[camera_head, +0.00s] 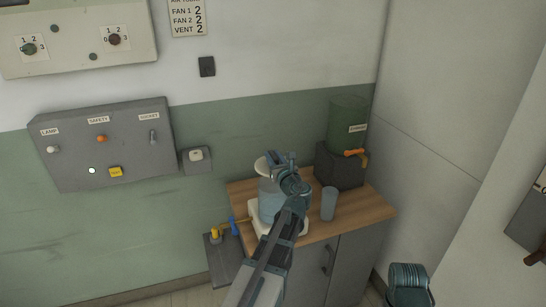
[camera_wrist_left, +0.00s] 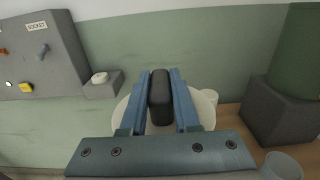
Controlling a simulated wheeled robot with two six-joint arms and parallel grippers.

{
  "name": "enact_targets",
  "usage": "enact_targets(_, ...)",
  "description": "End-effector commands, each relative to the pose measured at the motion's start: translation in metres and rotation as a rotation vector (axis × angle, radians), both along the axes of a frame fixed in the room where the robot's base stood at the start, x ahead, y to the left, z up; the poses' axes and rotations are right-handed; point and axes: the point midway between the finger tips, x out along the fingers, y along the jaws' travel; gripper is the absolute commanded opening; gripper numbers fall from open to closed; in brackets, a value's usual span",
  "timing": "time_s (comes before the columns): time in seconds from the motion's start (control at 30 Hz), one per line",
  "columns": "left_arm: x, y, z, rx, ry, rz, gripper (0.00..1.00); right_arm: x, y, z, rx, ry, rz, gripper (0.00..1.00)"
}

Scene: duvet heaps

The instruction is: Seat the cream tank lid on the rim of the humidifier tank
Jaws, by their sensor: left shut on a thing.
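The cream tank lid (camera_head: 262,167) shows as a pale disc at the left of my left gripper (camera_head: 281,158) in the head view. In the left wrist view the fingers of the left gripper (camera_wrist_left: 160,98) are shut on the lid's dark knob (camera_wrist_left: 160,88), and the cream disc (camera_wrist_left: 124,108) spreads out behind them. The blue-grey humidifier tank (camera_head: 267,203) stands on a white base (camera_head: 258,228) below the lid. My arm hides part of the tank and its rim. I cannot tell whether the lid touches the rim.
The wooden cabinet top (camera_head: 375,208) carries a blue cup (camera_head: 328,204) right of the tank and a dark stand (camera_head: 338,168) with a green container (camera_head: 348,122) and orange tap. A grey switch panel (camera_head: 103,145) is on the wall at left.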

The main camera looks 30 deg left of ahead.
Motion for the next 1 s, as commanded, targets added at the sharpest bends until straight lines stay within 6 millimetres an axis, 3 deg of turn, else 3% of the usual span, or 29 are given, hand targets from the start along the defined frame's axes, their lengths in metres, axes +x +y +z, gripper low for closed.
enact_targets(0.5, 0.0, 0.0, -0.046, 0.0, 0.0, 0.0, 0.0, 0.0, 0.0, -0.046, 0.0, 0.0, 0.0, 0.5)
enact_targets(1.0, 0.0, 0.0, -0.051, 0.0, 0.0, 0.0, 0.0, 0.0, 0.0, -0.051, 0.0, 0.0, 0.0, 0.5)
